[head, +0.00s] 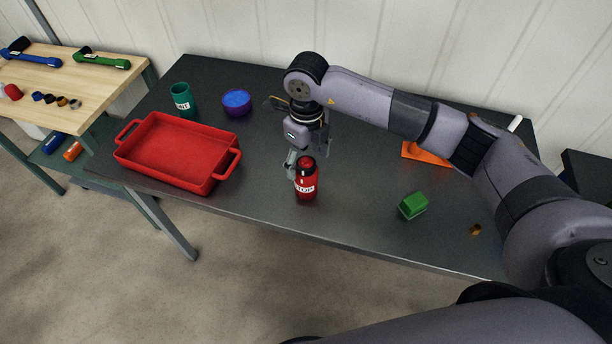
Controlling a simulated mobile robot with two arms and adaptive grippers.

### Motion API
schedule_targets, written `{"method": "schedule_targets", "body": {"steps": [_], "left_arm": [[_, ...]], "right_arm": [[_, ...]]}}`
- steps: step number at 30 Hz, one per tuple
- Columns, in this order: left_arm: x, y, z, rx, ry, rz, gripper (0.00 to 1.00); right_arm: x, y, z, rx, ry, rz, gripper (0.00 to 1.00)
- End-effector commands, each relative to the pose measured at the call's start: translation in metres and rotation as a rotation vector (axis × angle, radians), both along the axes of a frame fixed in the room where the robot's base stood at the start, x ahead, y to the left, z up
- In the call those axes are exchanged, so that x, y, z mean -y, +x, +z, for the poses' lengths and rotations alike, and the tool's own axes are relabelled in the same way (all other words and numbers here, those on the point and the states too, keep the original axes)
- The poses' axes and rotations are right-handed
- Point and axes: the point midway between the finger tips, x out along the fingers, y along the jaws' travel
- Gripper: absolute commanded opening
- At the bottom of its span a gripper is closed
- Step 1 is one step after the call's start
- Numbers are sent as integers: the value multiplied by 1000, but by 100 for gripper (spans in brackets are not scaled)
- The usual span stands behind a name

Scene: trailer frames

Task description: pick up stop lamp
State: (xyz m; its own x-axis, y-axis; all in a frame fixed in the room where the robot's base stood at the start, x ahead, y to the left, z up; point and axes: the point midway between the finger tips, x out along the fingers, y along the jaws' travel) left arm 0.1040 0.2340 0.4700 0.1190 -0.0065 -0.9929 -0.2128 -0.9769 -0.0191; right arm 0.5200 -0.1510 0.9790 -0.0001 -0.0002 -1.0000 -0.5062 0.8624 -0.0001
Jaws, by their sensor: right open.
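The stop lamp (306,186) is a small red cylinder with a white label reading "STOP". It stands upright near the front edge of the dark table, in the middle of the head view. My right gripper (297,167) points down at the lamp's upper left side, with its fingers open. Whether a finger touches the lamp cannot be told, and part of the gripper is hidden. My left gripper is not in view.
A red tray (228,165) and a teal cup (183,100) are at the left, with a blue-purple bowl (237,103) behind. A green block (413,205), a small brass piece (475,230) and an orange item (428,155) are at the right. A wooden bench (60,65) holds tools.

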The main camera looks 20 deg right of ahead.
Motion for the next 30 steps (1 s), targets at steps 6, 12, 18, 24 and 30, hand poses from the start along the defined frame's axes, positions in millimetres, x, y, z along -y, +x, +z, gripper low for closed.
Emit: {"method": "schedule_targets", "body": {"steps": [6,12,18,24,30], "left_arm": [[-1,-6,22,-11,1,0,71],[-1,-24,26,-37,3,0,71],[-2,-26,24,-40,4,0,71],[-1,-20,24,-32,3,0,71],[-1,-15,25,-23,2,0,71]], "right_arm": [[-2,-5,-23,-6,-1,-1,71],[-2,-4,-49,-1,0,0,71],[-2,-3,-52,1,1,0,71],[-2,-3,-52,0,0,0,62],[-2,-3,-52,0,0,0,48]]}}
